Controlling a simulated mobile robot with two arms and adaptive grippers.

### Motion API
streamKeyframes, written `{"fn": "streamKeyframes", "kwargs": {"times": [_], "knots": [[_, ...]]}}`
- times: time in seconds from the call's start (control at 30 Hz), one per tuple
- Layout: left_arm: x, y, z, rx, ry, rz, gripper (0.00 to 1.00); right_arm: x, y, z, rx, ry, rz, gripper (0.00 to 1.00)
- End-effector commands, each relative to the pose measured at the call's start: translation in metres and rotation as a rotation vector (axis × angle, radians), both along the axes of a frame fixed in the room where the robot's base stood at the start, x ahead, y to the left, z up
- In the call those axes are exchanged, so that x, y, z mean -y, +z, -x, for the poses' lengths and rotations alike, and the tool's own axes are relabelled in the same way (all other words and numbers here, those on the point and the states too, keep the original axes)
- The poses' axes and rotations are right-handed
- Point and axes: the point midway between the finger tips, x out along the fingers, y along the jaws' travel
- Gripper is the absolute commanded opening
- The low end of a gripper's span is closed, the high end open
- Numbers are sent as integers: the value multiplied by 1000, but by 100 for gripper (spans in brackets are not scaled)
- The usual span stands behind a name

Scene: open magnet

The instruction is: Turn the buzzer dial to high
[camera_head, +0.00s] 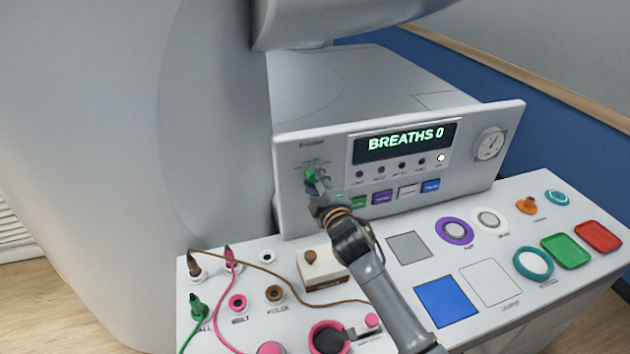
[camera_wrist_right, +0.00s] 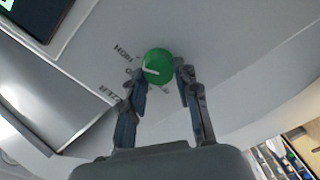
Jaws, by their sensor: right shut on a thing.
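The buzzer dial is a round green knob (camera_wrist_right: 157,66) with a white pointer line, seen on the grey panel in the right wrist view. In the head view the green dial (camera_head: 311,175) shows at the left end of the panel, partly hidden by my right gripper (camera_head: 317,184). In the right wrist view my right gripper (camera_wrist_right: 160,80) has its two fingers on either side of the dial, shut on it. The dial's pointer line points left in that view, near small lettering on the panel that includes "HIGH" (camera_wrist_right: 124,53). My left gripper is not in view.
The grey panel (camera_head: 290,205) carries a display reading "BREATHS 0" (camera_head: 405,138), a round gauge (camera_head: 490,145) and several small buttons. The white table below (camera_head: 410,275) holds coloured plugs, cables, rings and square pads. A large white machine housing (camera_head: 215,120) stands close at left.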

Motion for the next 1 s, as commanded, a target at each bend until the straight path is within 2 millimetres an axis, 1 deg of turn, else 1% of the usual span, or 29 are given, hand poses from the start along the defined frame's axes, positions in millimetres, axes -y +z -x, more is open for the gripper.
{"fn": "streamKeyframes", "kwargs": {"times": [0.4, 0.43, 0.47, 0.5, 0.53, 0.87, 1.0], "knots": [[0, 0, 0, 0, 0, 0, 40, 0, -2, 0, -7, 0, -10, 0], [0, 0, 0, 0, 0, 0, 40, 0, -2, 0, -7, 0, -10, 35], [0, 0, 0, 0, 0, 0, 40, 0, -2, 0, -7, 0, -9, 41], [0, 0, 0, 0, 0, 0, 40, 0, -1, 0, -7, 0, -9, 50], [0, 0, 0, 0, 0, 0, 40, 0, -1, 0, -6, 0, -10, 54], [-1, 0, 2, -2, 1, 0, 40, 1, 0, 1, -3, 0, -7, 54], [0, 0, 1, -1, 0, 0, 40, 4, -1, 10, -4, -1, -6, 54]]}}
